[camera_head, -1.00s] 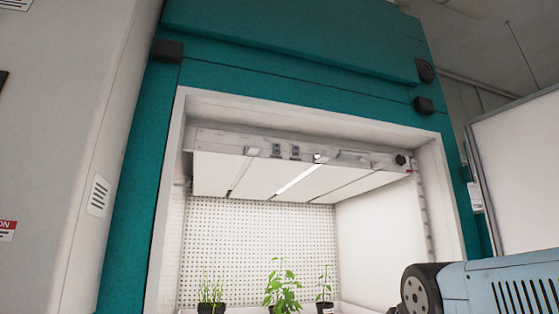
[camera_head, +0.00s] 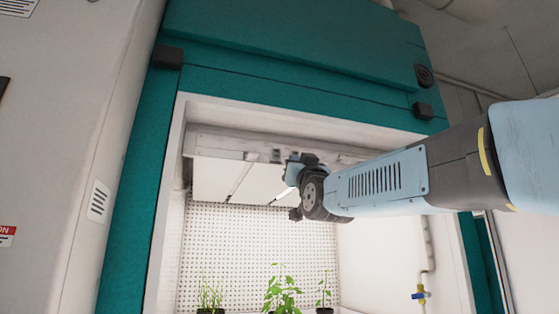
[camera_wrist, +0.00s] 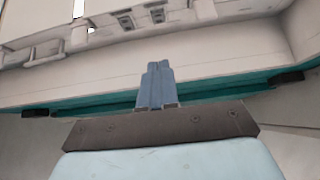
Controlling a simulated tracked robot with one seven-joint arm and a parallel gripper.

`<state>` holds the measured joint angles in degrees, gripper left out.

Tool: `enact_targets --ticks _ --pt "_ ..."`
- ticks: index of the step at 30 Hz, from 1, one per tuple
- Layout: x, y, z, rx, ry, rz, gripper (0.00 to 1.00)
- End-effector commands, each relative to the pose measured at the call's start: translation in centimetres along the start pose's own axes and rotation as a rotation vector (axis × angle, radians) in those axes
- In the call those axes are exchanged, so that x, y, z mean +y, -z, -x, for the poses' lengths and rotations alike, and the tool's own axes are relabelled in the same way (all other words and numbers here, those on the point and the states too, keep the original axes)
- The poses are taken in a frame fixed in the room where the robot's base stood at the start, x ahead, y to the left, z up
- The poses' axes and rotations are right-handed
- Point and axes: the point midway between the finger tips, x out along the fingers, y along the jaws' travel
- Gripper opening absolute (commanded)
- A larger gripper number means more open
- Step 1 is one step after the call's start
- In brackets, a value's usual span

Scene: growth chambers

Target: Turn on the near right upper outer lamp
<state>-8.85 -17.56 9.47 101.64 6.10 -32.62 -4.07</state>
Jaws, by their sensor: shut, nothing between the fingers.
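The lamp panel (camera_head: 225,147) hangs under the ceiling of the growth chamber, with flat white lamp plates (camera_head: 215,180) below it. One narrow strip (camera_head: 285,193) glows white; it also shows at the top of the wrist view (camera_wrist: 78,8). The panel's front edge carries small dark switch blocks (camera_wrist: 125,18) and pale tabs (camera_wrist: 80,35). My gripper (camera_wrist: 157,68) is shut and empty, pointing towards this edge with a visible gap in the wrist view. In the head view my gripper (camera_head: 291,168) and arm cover the panel's right half, hiding the lamps there.
The teal chamber frame (camera_head: 290,50) surrounds the white opening, with dark blocks (camera_head: 167,53) at its corners. Potted plants (camera_head: 283,290) stand below in front of a perforated back wall (camera_head: 240,245). A pipe with a blue valve (camera_head: 420,295) runs down the right side.

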Motion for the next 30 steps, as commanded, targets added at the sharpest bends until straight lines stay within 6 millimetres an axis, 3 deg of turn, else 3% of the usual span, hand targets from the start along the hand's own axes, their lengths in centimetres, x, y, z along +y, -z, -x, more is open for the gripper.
enact_targets --ticks 11,30 --pt "0.0 -0.1 -1.1 -0.004 0.0 0.0 0.0" --pt "0.0 -0.7 -10.5 -0.006 0.0 -0.001 0.0"
